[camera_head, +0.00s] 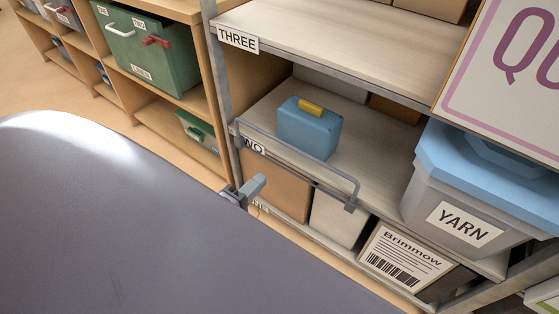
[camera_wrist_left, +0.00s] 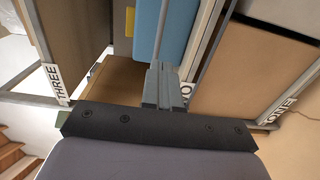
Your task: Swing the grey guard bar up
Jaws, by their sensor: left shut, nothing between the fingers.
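The grey guard bar (camera_head: 300,150) is a thin bent rail along the front edge of the shelf labelled TWO, with its right end turned down to a small bracket. A blue box (camera_head: 308,128) with a yellow handle stands on the shelf behind it. My left gripper (camera_head: 257,184) is shut and empty, low in front of the shelf edge near the bar's left part. In the left wrist view the shut fingers (camera_wrist_left: 163,80) point at the shelf, and the bar (camera_wrist_left: 161,35) runs up from beside their tips. I cannot tell whether they touch. My right gripper is not in view.
A grey YARN bin (camera_head: 465,210) with a blue lid stands at the shelf's right. A brown box (camera_head: 275,186), a white bin (camera_head: 338,216) and a Brimmow box (camera_head: 405,258) sit below. Shelf THREE (camera_head: 320,40) overhangs behind. My arm covers the lower left.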

